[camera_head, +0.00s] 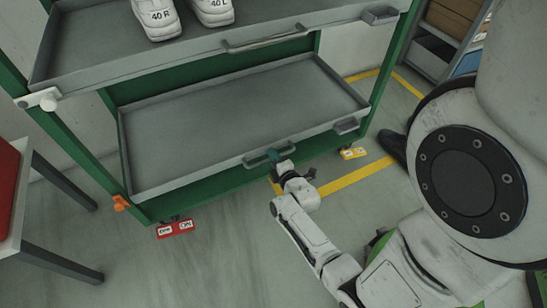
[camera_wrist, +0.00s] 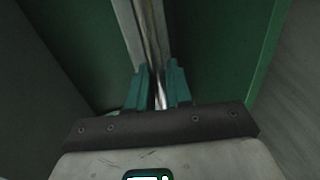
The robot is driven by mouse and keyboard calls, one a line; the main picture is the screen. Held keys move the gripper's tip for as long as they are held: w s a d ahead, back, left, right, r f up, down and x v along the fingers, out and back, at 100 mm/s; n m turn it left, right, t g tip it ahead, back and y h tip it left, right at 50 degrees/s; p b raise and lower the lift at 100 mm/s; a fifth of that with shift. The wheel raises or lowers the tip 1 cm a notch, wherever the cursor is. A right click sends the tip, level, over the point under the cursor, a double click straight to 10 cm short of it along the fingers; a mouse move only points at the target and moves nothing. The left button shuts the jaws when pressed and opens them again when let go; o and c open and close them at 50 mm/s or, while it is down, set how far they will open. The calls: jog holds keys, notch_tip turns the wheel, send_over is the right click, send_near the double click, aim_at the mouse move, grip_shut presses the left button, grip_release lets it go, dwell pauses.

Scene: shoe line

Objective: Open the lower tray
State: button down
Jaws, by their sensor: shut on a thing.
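The lower tray (camera_head: 238,98) is a wide, shallow, empty grey tray low in a green rack. Its front edge lies about in line with the rack's front posts. In the wrist view, my gripper (camera_wrist: 160,85) is shut on the metal bar (camera_wrist: 149,30), which runs up between the fingers. The exact contact at the fingertips is partly hidden.
The upper tray (camera_head: 110,68) holds white shoes (camera_head: 158,17) above. A grey shelf (camera_head: 432,55) stands behind right.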

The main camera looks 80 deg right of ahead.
dwell(0.3)
jog(key=f+p+v, duration=0.2)
jog(key=f+v, duration=0.1)
jog(key=v, duration=1.1)
jog(key=s+f+p+v, duration=0.1)
jog(key=f+p+v, duration=0.1)
jog(key=v, duration=1.2)
jog(key=shift+s+a+f, duration=0.2)
jog(key=shift+a+f, duration=0.25)
jog(key=shift+a, duration=0.1)
jog(key=c, duration=1.2)
grip_release()
jog(key=shift+c, duration=0.2)
jog(key=p+v, duration=0.2)
jog(key=v, duration=0.8)
jog(key=shift+s+a, duration=0.2)
jog(key=shift+s, duration=0.05)
jog(key=shift+r, duration=0.1)
